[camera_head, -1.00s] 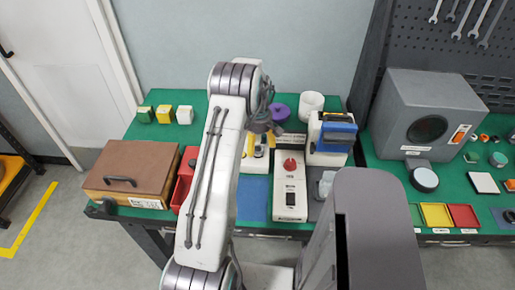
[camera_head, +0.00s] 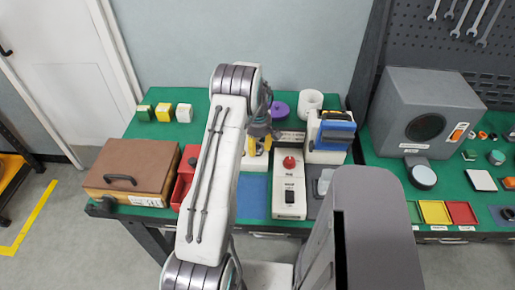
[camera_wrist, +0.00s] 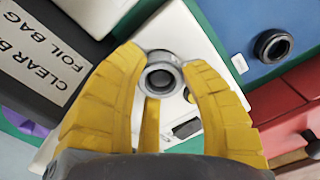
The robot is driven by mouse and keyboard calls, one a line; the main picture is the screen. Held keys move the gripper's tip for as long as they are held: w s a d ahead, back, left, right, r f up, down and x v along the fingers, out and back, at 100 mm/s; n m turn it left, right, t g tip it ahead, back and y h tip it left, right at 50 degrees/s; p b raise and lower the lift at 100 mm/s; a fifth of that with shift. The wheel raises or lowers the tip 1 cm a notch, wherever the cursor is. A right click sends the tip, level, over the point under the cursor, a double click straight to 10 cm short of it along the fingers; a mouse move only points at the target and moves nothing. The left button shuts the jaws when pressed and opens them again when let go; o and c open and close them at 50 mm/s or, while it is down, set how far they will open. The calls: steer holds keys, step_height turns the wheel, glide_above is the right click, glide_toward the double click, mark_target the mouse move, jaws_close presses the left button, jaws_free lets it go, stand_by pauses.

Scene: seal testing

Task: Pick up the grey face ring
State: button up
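A grey ring (camera_wrist: 143,60) with a dark centre sits on a white device (camera_wrist: 187,38) in the wrist view, between my yellow fingers. My gripper (camera_wrist: 162,58) is open, with one finger on each side of the ring. I cannot tell whether the fingers touch it. In the head view my gripper (camera_head: 259,137) is over the white device behind the blue mat. The ring cannot be made out there, as the gripper and arm hide that spot.
A dark panel (camera_wrist: 35,65) labelled for clear and foil bags lies close beside my left finger. A black ring (camera_wrist: 272,45) lies on a blue mat (camera_wrist: 235,25), near a red box (camera_wrist: 283,103). A white tester with a red button (camera_head: 290,180) stands right of the mat.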

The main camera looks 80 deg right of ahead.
steer(key=c, duration=0.5)
step_height(320, 180, up, 9)
steer(key=shift+r+b, duration=0.2)
steer(key=shift+b, duration=0.55)
steer(key=shift+r+p, duration=1.55)
steer(key=shift+r, duration=0.75)
